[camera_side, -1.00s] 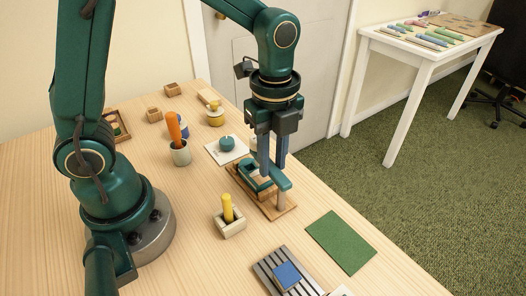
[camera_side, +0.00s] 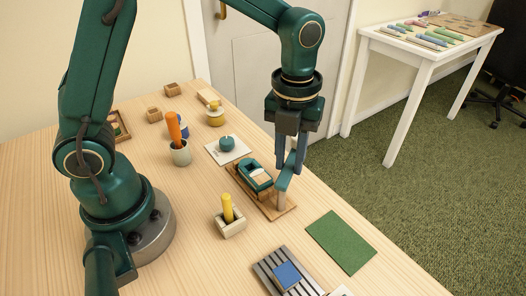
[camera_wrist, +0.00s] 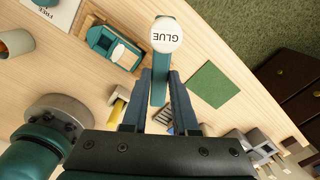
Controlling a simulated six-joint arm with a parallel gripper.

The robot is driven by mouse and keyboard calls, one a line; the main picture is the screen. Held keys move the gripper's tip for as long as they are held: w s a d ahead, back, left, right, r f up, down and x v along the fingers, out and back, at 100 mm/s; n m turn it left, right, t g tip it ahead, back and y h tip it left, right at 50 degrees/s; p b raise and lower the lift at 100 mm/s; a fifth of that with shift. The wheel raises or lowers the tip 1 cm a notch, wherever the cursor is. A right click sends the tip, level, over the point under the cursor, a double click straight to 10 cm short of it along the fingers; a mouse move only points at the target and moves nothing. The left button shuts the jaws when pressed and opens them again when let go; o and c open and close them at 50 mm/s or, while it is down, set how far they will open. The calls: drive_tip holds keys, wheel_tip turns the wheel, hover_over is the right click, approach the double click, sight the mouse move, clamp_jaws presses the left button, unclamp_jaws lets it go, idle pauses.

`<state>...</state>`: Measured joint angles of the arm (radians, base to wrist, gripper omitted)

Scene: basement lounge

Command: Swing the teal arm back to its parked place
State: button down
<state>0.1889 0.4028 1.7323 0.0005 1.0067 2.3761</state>
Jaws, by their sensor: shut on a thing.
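The teal arm (camera_side: 284,178) is a flat bar set above a pale post (camera_side: 281,201) on a wooden base (camera_side: 266,208). My gripper (camera_side: 290,170) is shut on the bar, away from the post. A teal open holder (camera_side: 254,176) with a pale piece inside sits on the base. It also shows in the wrist view (camera_wrist: 97,40), to the left of the bar and apart from it.
A green mat (camera_side: 341,242) lies front right, and a grey slatted rack (camera_side: 270,272) with a blue block in front. A yellow peg in a block (camera_side: 231,227) stands left of the base. A teal knob on a white card (camera_side: 227,144) lies behind. Table edge is close on the right.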

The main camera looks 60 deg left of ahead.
drive_tip(key=shift+w+d+m, duration=0.1)
drive_tip(key=shift+d+m, duration=0.2)
drive_tip(key=shift+m, duration=0.75)
drive_tip(key=shift+w+d+m, duration=0.1)
drive_tip(key=shift+d+m, duration=0.25)
drive_tip(key=shift+m, duration=0.75)
drive_tip(key=shift+w+d+m, duration=0.1)
drive_tip(key=shift+d+m, duration=0.2)
drive_tip(key=shift+m, duration=0.75)
drive_tip(key=c, duration=0.7)
unclamp_jaws()
drive_tip(key=shift+r, duration=0.15)
drive_tip(key=shift+r, duration=2.45)
